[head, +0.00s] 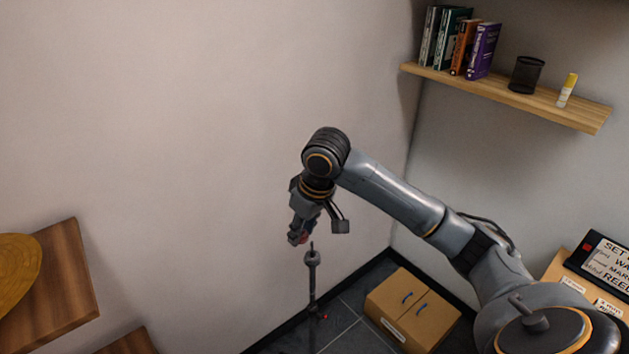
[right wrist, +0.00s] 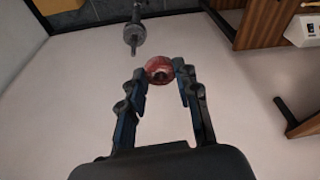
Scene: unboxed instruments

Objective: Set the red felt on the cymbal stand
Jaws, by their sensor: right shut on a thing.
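The red felt (right wrist: 159,72) is a small round red piece with a dark hole in its middle, held between the fingertips of my right gripper (right wrist: 161,76). In the head view my right gripper (head: 301,232) points down, and a bit of red felt (head: 303,238) shows between its fingers. The cymbal stand (head: 312,277) is a thin dark upright pole with a thicker collar near its top and a thin tip. The felt is apart from the tip, above it and slightly left. The stand's top (right wrist: 132,37) also shows beyond the felt in the right wrist view. My left gripper is out of view.
A cardboard box (head: 409,307) stands on the dark tiled floor right of the stand. A wooden surface (head: 72,268) with a round golden disc (head: 15,268) is at the left. A wall shelf (head: 500,92) holds books, a dark cup and a yellow-capped tube. Pale wall lies behind.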

